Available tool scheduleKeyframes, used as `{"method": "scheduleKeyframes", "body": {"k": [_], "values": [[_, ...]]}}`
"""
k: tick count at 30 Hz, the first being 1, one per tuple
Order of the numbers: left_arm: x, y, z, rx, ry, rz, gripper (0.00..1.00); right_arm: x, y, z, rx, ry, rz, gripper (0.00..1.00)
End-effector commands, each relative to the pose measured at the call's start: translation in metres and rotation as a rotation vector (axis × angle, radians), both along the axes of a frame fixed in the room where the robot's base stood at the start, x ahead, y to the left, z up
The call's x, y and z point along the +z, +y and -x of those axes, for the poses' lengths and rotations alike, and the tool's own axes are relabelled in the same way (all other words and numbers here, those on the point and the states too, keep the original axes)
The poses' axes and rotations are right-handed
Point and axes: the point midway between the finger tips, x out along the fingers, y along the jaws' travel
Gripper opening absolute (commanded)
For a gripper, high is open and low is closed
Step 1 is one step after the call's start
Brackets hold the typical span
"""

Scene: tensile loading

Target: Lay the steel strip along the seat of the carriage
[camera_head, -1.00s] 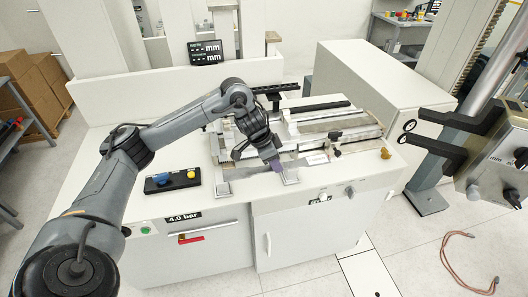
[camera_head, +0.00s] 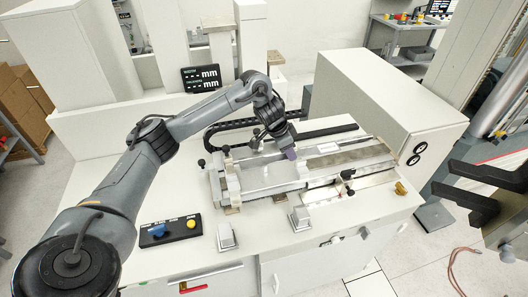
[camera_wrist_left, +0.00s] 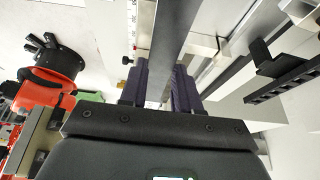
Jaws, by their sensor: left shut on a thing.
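The carriage (camera_head: 262,187) is a long pale metal bed on the white bench, running from left of centre to the right. My left gripper (camera_head: 290,153), with purple-grey fingers, is over its middle from behind. In the left wrist view the fingers (camera_wrist_left: 168,88) are shut on the steel strip (camera_wrist_left: 176,35), a flat grey bar that runs up and away from them. In the head view the strip is hard to tell from the pale metal of the carriage. I cannot tell whether it touches the seat. My right gripper is not in view.
Two small grey stands (camera_head: 226,236) (camera_head: 300,218) at the bench front are bare on top. A button box (camera_head: 170,230) is left of them. A black cable chain (camera_head: 228,126) runs behind the carriage. Black jaw-like parts (camera_head: 478,190) stand at the right, beyond the bench.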

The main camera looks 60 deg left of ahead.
Motion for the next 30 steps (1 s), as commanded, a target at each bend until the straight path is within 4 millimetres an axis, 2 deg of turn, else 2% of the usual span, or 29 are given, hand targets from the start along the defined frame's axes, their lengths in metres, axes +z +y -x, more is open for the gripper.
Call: {"method": "scheduleKeyframes", "body": {"k": [1, 5, 18, 24, 30], "values": [[0.004, 0.000, -0.001, -0.004, 0.000, 0.001, 0.00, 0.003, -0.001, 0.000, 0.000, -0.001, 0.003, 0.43], [-0.002, 0.014, 0.004, 0.000, 0.004, -0.001, 0.00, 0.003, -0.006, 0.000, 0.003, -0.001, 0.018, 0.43], [-0.047, 0.087, 0.034, -0.001, 0.003, -0.002, 0.00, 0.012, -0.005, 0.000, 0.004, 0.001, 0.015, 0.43], [-0.058, 0.102, 0.040, -0.002, 0.001, 0.000, 0.00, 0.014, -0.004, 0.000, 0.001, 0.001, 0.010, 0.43], [-0.065, 0.105, 0.042, -0.004, 0.003, -0.001, 0.00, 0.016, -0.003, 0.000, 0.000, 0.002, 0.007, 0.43]]}}
